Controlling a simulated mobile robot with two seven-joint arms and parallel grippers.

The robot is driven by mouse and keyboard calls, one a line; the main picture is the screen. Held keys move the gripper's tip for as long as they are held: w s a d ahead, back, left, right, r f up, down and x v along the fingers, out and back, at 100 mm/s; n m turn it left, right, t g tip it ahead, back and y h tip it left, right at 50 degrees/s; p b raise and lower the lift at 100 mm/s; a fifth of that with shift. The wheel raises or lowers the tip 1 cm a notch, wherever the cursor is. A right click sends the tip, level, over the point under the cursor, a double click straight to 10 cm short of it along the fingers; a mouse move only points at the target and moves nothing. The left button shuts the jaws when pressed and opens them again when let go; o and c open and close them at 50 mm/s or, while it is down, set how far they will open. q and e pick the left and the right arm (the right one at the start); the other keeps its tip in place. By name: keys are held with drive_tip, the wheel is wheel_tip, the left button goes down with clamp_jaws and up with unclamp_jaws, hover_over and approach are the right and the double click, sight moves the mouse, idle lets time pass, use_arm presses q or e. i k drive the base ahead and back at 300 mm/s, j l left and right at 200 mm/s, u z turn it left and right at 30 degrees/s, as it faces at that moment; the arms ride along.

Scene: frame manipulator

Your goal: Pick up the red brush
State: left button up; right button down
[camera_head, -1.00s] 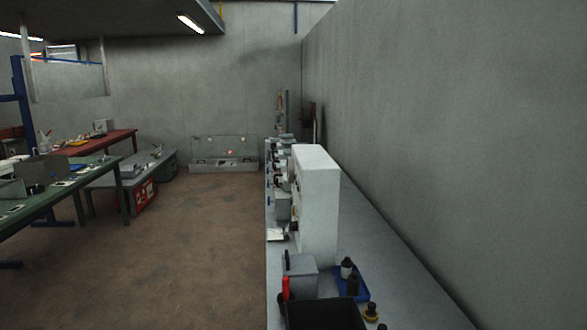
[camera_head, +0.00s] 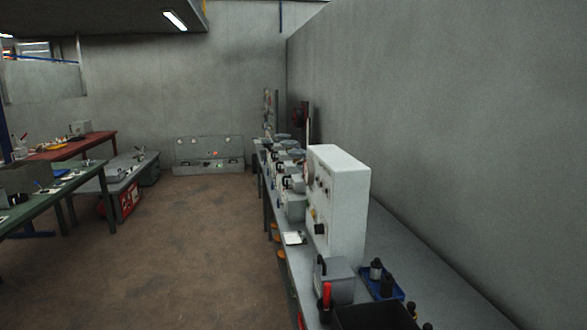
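A narrow red upright object (camera_head: 326,296), which may be the red brush's handle, stands at the near end of the long grey bench along the right wall. Its lower end meets a dark shape beside a black bin, and I cannot make out any bristles. It is close to a small grey box (camera_head: 335,280). Neither of my grippers is in view.
The grey bench (camera_head: 415,258) carries a tall white panel box (camera_head: 340,205), a black bin (camera_head: 375,318), a blue tray (camera_head: 396,291) with dark bottles, and several devices farther back. Open brown floor (camera_head: 180,250) lies left of it. Green and red tables stand at far left.

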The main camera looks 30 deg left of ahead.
sight(327, 294)
drive_tip(key=j, duration=0.55)
drive_tip(key=i+j, duration=0.1)
drive_tip(key=j, duration=0.45)
drive_tip(key=i+j, duration=0.15)
drive_tip(key=j, duration=0.2)
drive_tip(key=i+j+u, duration=0.1)
drive_tip(key=j, duration=0.25)
drive_tip(key=i+j, duration=0.15)
drive_tip(key=j, duration=0.2)
drive_tip(key=i+j, duration=0.25)
drive_tip(key=i, duration=0.2)
drive_tip(key=i+j+u, duration=0.1)
drive_tip(key=i+j, duration=0.2)
drive_tip(key=i, duration=0.15)
drive_tip(key=z, duration=1.2)
drive_tip(key=l, duration=0.3)
drive_tip(key=k+l+u, duration=0.1)
drive_tip(key=l, duration=0.2)
